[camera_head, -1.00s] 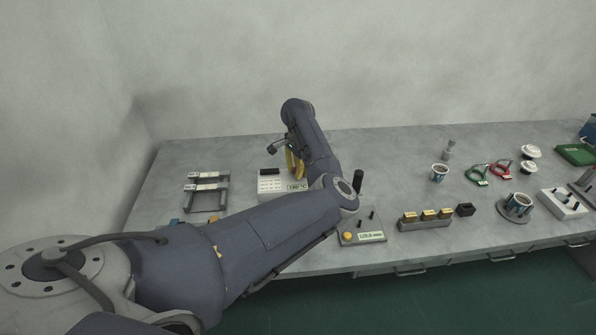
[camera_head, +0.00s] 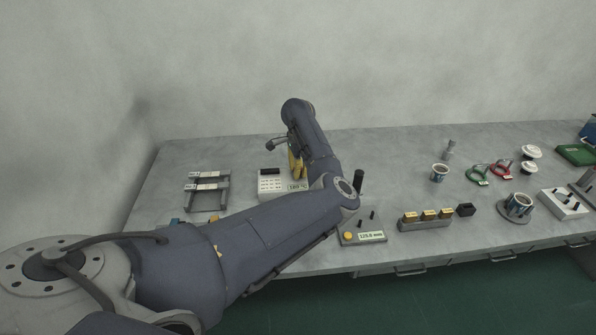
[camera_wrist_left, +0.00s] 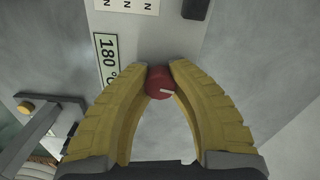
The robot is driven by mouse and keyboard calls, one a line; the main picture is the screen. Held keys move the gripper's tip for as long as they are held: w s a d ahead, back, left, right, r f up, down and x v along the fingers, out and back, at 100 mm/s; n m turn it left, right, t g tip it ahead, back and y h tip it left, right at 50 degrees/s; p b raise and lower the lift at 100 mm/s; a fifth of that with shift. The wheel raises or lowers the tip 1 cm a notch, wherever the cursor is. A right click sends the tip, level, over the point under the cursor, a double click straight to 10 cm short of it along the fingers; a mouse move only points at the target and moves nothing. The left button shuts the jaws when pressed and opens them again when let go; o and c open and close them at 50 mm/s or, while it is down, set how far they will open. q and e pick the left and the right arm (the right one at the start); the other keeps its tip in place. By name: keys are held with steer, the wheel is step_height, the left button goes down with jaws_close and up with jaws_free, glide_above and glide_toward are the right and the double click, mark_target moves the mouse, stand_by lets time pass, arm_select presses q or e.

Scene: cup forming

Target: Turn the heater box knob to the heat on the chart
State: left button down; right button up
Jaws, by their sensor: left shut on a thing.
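The heater box (camera_head: 266,194) is a white box on the bench, left of centre in the head view, partly behind my left arm. In the head view these yellow fingers (camera_head: 296,165) are at the box's right side; the knob is hidden there. A chart with a heat on it cannot be made out. My right gripper is not in view.
A grey frame (camera_head: 222,194) stands left of the box. A grey unit (camera_head: 349,240) with a display and yellow button is nearer the front edge. Right of it are a block with brass pieces (camera_head: 427,222), cups (camera_head: 439,173) and a green tray (camera_head: 576,154).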

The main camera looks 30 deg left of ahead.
arm_select(q)
steer(key=m, duration=0.5)
steer(key=shift+d+m, duration=0.15)
steer(key=shift+m, duration=0.15)
steer(key=m, duration=0.5)
steer(key=shift+m, duration=0.3)
steer(key=m, duration=1)
steer(key=shift+s+f, duration=0.1)
steer(key=shift+f, duration=0.05)
steer(key=c, duration=1.1)
jaws_free()
steer(key=shift+o, duration=0.2)
steer(key=shift+r, duration=0.2)
step_height(320, 180, up, 12)
